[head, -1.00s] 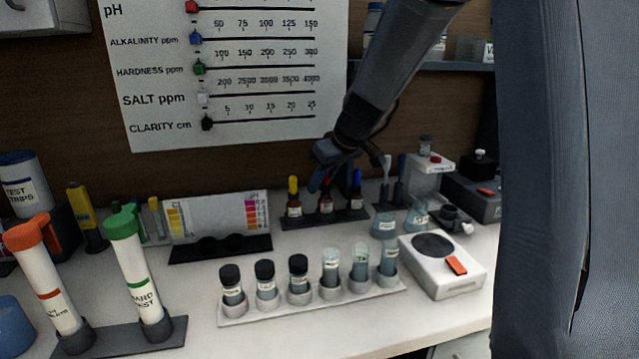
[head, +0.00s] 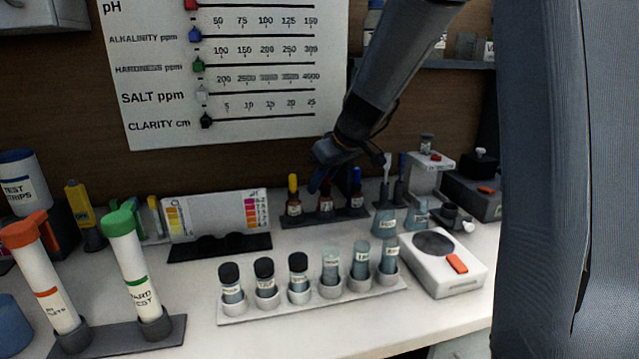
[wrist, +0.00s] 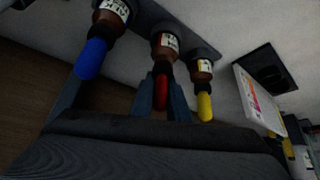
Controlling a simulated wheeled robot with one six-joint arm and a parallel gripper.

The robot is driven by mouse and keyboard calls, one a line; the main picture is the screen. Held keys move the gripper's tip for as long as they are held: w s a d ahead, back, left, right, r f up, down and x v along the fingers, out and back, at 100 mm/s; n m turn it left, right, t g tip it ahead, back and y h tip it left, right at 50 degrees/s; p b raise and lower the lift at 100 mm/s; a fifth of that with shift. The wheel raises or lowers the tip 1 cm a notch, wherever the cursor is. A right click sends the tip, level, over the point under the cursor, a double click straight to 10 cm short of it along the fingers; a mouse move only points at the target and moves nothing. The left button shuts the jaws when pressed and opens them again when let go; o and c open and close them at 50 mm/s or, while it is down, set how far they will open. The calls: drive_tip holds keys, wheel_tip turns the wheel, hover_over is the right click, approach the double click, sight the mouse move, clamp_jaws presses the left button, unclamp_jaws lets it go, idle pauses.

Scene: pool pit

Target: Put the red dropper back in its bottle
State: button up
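The red dropper (wrist: 162,92) shows in the wrist view, its red bulb between the two fingers of my gripper (wrist: 162,80). The fingers lie close along both sides of the bulb and look shut on it. Its black collar lines up with the mouth of the middle brown bottle (wrist: 165,42); whether it is fully seated, I cannot tell. In the head view my gripper (head: 322,182) is above this middle bottle (head: 325,206) and hides the red bulb. The bottle stands upright in a dark rack (head: 298,221).
A yellow-topped bottle (head: 293,200) and a blue-topped bottle (head: 357,195) stand close on either side in the rack. A colour chart (head: 220,212) is to the left, beakers (head: 384,221) to the right. A vial tray (head: 315,308) is in front.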

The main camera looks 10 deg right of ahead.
drive_tip(key=shift+f+b, duration=0.3)
drive_tip(key=shift+b, duration=0.05)
idle(0.3)
drive_tip(key=o, duration=0.7)
drive_tip(key=shift+r, duration=0.1)
drive_tip(key=shift+r+p, duration=2.2)
drive_tip(key=shift+r, duration=1.2)
